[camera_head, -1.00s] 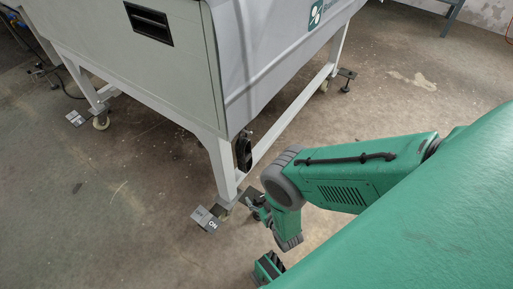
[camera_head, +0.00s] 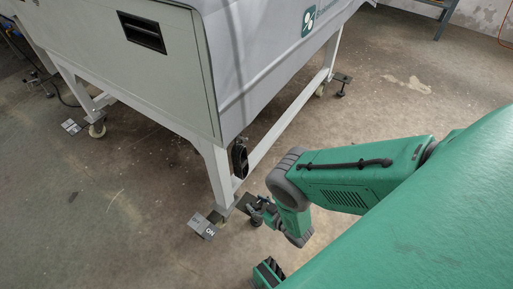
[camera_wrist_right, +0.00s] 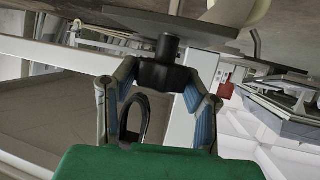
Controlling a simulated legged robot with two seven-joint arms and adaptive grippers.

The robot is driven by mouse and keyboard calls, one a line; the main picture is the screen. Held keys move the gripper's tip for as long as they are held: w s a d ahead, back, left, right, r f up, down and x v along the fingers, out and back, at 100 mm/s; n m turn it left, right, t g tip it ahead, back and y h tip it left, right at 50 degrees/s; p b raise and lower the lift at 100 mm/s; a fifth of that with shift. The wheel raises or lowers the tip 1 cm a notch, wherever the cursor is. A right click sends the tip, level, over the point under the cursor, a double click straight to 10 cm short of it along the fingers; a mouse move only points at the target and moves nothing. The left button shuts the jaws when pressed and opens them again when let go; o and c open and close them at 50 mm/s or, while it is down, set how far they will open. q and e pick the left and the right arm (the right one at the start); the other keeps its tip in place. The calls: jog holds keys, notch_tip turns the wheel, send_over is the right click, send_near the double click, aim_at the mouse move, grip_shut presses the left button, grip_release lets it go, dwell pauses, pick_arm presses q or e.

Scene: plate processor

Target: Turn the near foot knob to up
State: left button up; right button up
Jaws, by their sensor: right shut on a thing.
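The near foot knob is a black knob (camera_wrist_right: 167,48) under the foot at the machine's near corner leg (camera_head: 219,178). In the right wrist view it stands between the fingers, with a wider dark part below a narrower stem. My right gripper (camera_wrist_right: 163,76) is shut on this knob, one finger on each side. In the head view the right gripper (camera_head: 263,211) is small and partly hidden by its own wrist, beside the foot of the near leg. The knob's exact turn angle cannot be told. My left gripper is not in view.
A further foot (camera_head: 341,86) stands at the back right. The floor around is mostly clear.

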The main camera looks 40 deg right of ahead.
jog(key=n+g+y, duration=0.1)
jog(key=n+y, duration=0.1)
jog(key=n+g+y, duration=0.1)
jog(key=n+y, duration=0.1)
jog(key=y, duration=0.1)
jog(key=shift+d+f+n, duration=0.1)
jog(key=shift+d+n, duration=0.05)
jog(key=shift+n, duration=0.25)
jog(key=shift+s+n+g+y, duration=0.1)
jog(key=shift+n+g+y, duration=1.7)
jog(key=shift+n+y, duration=0.3)
jog(key=o, duration=1.2)
jog(key=v, duration=1.2)
